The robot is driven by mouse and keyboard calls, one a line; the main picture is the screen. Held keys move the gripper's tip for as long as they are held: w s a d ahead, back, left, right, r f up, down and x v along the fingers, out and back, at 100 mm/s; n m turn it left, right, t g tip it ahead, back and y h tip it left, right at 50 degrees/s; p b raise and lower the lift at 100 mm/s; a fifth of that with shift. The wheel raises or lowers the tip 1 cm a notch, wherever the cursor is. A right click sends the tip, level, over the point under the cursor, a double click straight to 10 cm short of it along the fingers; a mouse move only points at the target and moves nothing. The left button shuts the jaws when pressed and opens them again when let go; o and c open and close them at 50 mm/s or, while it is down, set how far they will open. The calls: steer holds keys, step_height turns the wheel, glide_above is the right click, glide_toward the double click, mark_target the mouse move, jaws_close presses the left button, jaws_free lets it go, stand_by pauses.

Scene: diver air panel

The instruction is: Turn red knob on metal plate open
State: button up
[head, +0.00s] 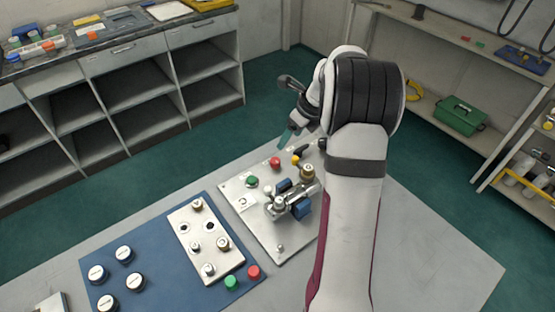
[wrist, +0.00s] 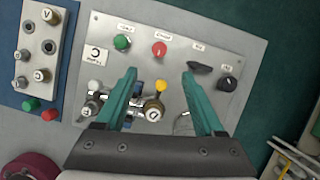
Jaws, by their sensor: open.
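The metal plate (head: 262,222) lies on the table and also shows in the wrist view (wrist: 215,45). The red knob (head: 275,162) sits near its far edge. In the wrist view the red knob (wrist: 159,49) is beyond my fingertips, roughly centred between them. My gripper (wrist: 159,73) is open, its two teal fingers apart with nothing held between the tips. In the head view my gripper (head: 286,137) is raised near the plate's far edge, and my arm covers the plate's right side.
A green knob (wrist: 122,42) is left of the red knob; black knobs (wrist: 199,67) are right of it. A yellow knob (wrist: 160,85), brass fitting and blue-handled valves stand nearer.

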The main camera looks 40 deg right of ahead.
mark_target(275, 160)
steer(key=x, duration=1.3)
steer(key=shift+a+f, duration=0.1)
steer(key=shift+f, duration=0.2)
jaws_close()
